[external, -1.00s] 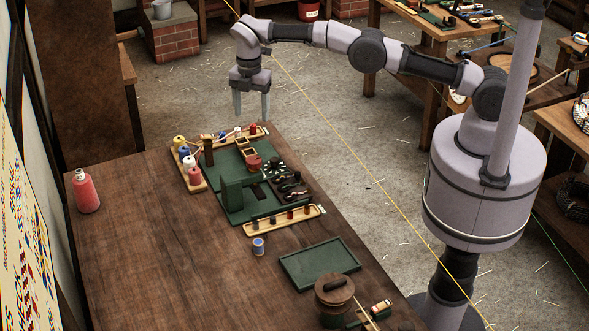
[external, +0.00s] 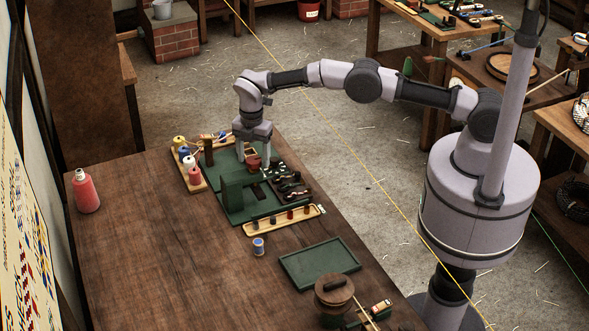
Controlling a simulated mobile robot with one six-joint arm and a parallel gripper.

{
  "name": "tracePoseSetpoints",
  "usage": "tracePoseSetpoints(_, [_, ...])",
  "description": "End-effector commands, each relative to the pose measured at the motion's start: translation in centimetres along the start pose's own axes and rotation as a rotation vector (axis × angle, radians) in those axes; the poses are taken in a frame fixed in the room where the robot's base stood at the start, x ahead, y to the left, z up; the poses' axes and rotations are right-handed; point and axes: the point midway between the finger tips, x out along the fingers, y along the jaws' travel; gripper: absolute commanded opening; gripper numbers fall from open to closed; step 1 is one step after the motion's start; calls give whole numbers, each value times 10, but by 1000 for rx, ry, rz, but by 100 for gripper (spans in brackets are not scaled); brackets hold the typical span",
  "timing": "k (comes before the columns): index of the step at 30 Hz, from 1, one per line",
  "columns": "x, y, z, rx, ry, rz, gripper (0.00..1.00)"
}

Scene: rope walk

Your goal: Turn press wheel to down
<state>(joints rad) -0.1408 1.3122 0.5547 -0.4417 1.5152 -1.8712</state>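My gripper (external: 254,160) points straight down over the far part of the green apparatus on the table. Its two pale fingers are spread apart, one on each side of a small red round part (external: 254,163). I cannot tell whether they touch it. I cannot make out for certain which part is the press wheel, or how it is turned. The green apparatus has a flat base (external: 236,213), an upright green block (external: 232,190) and a dark post (external: 208,152). My gripper partly hides the small wooden boxes behind the red part.
A wooden rack of spools (external: 190,172) stands left of the apparatus, and a dark tray of small tools (external: 290,185) to its right. A peg strip (external: 284,220), a blue spool (external: 258,246) and an empty green tray (external: 320,264) lie nearer. The table's left half is mostly clear.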

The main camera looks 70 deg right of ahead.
Motion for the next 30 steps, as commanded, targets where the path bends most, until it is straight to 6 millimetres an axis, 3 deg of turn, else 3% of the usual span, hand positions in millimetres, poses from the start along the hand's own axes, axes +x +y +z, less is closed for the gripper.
tracePoseSetpoints(1, [0, 0, 0, 0, 0, 0, 53])
tracePoseSetpoints(6, [0, 0, 0, 0, 0, 0, 19])
tracePoseSetpoints(9, [0, 0, 0, 0, 0, 0, 4])
tracePoseSetpoints(20, [-1, 0, 0, 85, 0, -1, 4])
tracePoseSetpoints(30, [-1, 1, 0, 370, 0, 0, 4])
